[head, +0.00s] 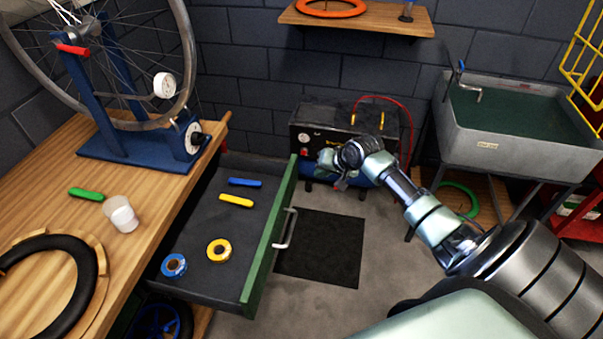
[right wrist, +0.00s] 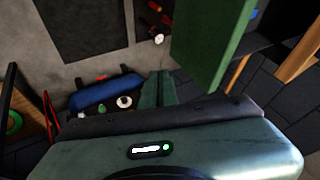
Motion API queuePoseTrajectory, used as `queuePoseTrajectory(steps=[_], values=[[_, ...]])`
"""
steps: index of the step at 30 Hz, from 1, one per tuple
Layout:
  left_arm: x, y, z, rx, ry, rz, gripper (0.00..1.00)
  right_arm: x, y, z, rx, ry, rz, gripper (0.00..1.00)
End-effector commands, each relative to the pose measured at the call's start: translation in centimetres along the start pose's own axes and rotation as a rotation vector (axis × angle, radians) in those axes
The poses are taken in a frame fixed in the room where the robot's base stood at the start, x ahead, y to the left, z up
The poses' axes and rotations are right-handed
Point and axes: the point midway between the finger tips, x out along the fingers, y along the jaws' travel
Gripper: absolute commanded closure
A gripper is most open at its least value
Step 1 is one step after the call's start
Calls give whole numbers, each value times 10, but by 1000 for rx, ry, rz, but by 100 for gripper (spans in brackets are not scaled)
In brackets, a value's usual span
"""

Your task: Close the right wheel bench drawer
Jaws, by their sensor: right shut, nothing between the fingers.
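The bench drawer (head: 215,290) stands pulled out from the wooden bench. Its green front (head: 270,240) carries a pale bar handle (head: 286,228) on the outer face. Inside lie a blue lever (head: 245,182), a yellow lever (head: 236,201), a yellow ring-shaped roll (head: 219,250) and a blue roll (head: 174,265). My right gripper (head: 338,182) is beyond the drawer's far front corner, to its right, and apart from the handle. In the right wrist view its fingers (right wrist: 158,88) are shut and empty, with the green front (right wrist: 212,40) to their right. My left gripper is not in view.
The bench (head: 150,215) holds a wheel stand (head: 130,160), a green lever (head: 86,194), a cup (head: 121,214) and a tyre (head: 85,285). A compressor (head: 310,135) stands behind my right gripper. A sink (head: 510,140) is at right. A dark mat (head: 322,245) lies on clear floor.

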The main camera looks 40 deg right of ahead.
Motion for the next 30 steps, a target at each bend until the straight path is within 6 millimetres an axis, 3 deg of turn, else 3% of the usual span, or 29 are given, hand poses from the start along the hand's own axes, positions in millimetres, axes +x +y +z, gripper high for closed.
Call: queuePoseTrajectory(steps=[3,6,15,30], values=[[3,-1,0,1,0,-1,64,28,0,0,3,-2,0,100],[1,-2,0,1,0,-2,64,42,-7,-1,0,0,-3,100],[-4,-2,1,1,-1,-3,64,56,-34,0,-1,0,0,100],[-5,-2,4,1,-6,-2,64,58,-37,0,-2,1,1,100]])
